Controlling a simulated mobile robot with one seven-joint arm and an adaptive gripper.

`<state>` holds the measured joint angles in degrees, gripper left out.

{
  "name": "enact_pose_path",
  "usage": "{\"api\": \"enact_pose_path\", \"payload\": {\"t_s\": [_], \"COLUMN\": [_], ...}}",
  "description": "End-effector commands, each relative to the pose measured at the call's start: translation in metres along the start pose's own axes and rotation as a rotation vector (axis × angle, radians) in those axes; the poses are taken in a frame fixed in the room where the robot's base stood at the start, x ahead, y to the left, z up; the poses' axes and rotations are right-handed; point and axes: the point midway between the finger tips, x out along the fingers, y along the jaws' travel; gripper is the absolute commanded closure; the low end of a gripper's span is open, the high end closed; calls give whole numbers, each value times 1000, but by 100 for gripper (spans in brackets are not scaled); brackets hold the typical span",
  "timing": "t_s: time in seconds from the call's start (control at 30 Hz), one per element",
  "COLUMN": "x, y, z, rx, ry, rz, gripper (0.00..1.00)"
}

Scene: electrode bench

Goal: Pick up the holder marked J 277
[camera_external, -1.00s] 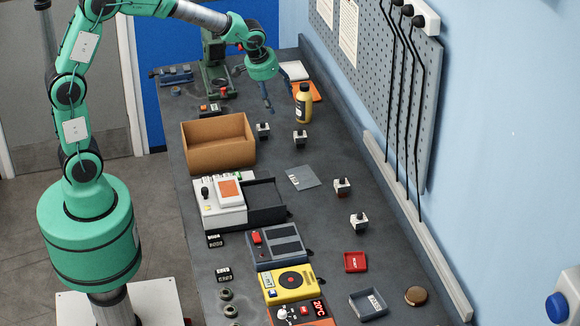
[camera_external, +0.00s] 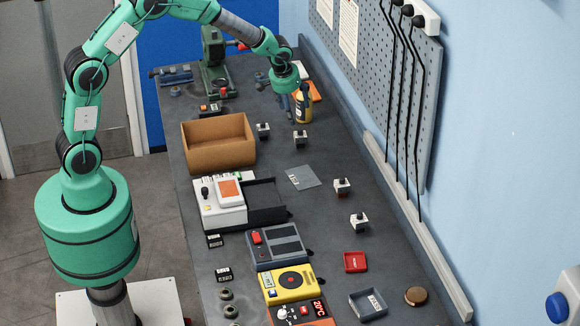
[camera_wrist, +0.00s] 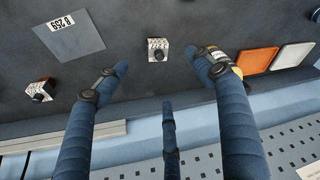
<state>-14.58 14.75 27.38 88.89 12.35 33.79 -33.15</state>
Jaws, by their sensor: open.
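Several small white holders with dark knobs stand on the bench. One holder (camera_external: 300,138) is just below and in front of my gripper (camera_external: 291,112) in the external view. In the wrist view a holder (camera_wrist: 158,49) shows beyond the gap between my spread blue fingers (camera_wrist: 158,62), clear of them. Its printed mark is too small to read. Another holder (camera_external: 263,130) stands to its left, and two more, one holder (camera_external: 342,187) and one holder (camera_external: 359,221), are nearer the camera. I cannot read J 277 on any. My gripper is open and empty, above the bench.
A yellow bottle (camera_external: 304,106) stands close beside my gripper. A grey card (camera_wrist: 68,37) marked B 259 lies flat. A cardboard box (camera_external: 218,145) and instruments line the left side. The pegboard wall (camera_external: 385,90) bounds the right. Bench around the near holder is clear.

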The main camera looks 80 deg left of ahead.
Motion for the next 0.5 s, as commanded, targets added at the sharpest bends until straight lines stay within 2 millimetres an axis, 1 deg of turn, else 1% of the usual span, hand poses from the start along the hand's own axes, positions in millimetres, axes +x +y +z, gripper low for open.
{"api": "enact_pose_path", "payload": {"t_s": [0.17, 0.27, 0.5], "x": [7, 17, 53], "y": [0, 0, 0], "z": [0, 1, 2], "rx": [0, 0, 1], "ry": [-1, -2, -3], "rz": [0, -1, -2], "gripper": [32, 32, 32]}}
